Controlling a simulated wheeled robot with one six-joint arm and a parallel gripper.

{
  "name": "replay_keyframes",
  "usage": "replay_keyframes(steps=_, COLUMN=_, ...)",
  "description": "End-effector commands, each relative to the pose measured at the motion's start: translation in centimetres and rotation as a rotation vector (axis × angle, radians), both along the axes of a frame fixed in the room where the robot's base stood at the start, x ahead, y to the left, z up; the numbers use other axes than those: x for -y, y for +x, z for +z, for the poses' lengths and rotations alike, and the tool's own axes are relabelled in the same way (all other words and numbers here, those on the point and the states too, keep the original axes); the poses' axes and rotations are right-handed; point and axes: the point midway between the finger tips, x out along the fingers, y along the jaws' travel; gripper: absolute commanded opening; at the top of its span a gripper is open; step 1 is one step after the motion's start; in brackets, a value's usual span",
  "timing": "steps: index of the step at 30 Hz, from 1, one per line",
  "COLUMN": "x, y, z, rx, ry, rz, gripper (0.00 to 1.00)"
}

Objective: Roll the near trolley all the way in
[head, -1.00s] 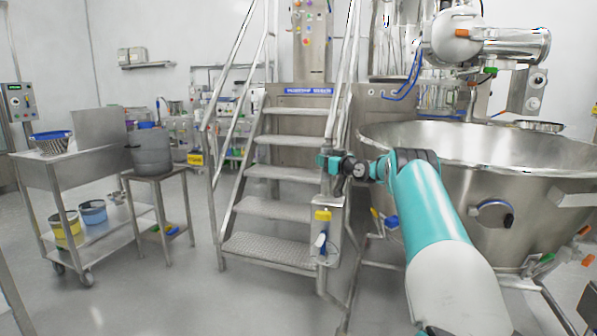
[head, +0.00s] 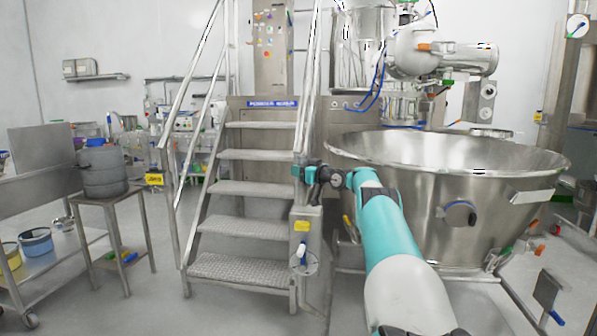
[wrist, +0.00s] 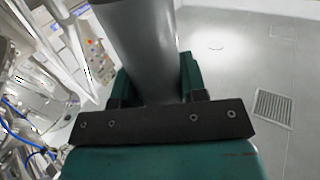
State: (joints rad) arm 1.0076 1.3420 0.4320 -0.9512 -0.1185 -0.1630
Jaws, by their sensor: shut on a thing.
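My gripper (head: 302,172) is at the lower end of the steps' right handrail, left of the big bowl. In the wrist view its fingers (wrist: 155,88) are shut around a thick grey bar (wrist: 140,45). The bar appears to be that handrail (head: 308,110), though its ends are hidden. A steel trolley (head: 75,268) with castors stands at the left, cut off by the picture edge, with tubs on its lower shelf. A large steel bowl (head: 400,215) on a low frame stands right of my arm. I cannot tell which of these is the near trolley.
Metal steps (head: 240,228) stand in the middle. A small table (head: 108,198) with a grey pot (head: 103,172) is left of them. A control box (head: 304,240) sits below my gripper. Grey floor is clear between the table and the steps. The wrist view shows a floor grate (wrist: 273,108).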

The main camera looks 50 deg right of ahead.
Motion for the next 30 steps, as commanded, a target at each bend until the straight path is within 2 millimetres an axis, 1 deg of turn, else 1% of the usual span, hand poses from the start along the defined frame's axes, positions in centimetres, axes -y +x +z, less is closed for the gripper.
replay_keyframes(steps=1, x=0.97, y=-0.47, z=0.24, rx=0.004, ry=-0.005, rz=-0.028, gripper=0.00)
replay_keyframes(steps=4, x=1.09, y=-0.56, z=0.25, rx=0.005, ry=-0.005, rz=-0.030, gripper=0.00)
replay_keyframes(steps=5, x=1.09, y=-0.58, z=0.27, rx=0.005, ry=-0.005, rz=-0.030, gripper=0.46)
replay_keyframes(steps=6, x=1.11, y=-0.60, z=0.27, rx=0.005, ry=-0.005, rz=-0.031, gripper=0.55)
replay_keyframes(steps=7, x=1.09, y=-0.58, z=0.25, rx=0.005, ry=-0.005, rz=-0.030, gripper=0.62)
replay_keyframes(steps=8, x=1.04, y=-0.54, z=0.23, rx=0.005, ry=-0.005, rz=-0.030, gripper=0.64)
replay_keyframes(steps=23, x=0.25, y=0.01, z=0.07, rx=0.001, ry=-0.003, rz=-0.015, gripper=0.64)
replay_keyframes(steps=26, x=0.28, y=-0.14, z=0.03, rx=0.000, ry=-0.002, rz=-0.015, gripper=0.64)
replay_keyframes(steps=30, x=0.40, y=-0.92, z=-0.01, rx=-0.002, ry=-0.002, rz=-0.016, gripper=0.64)
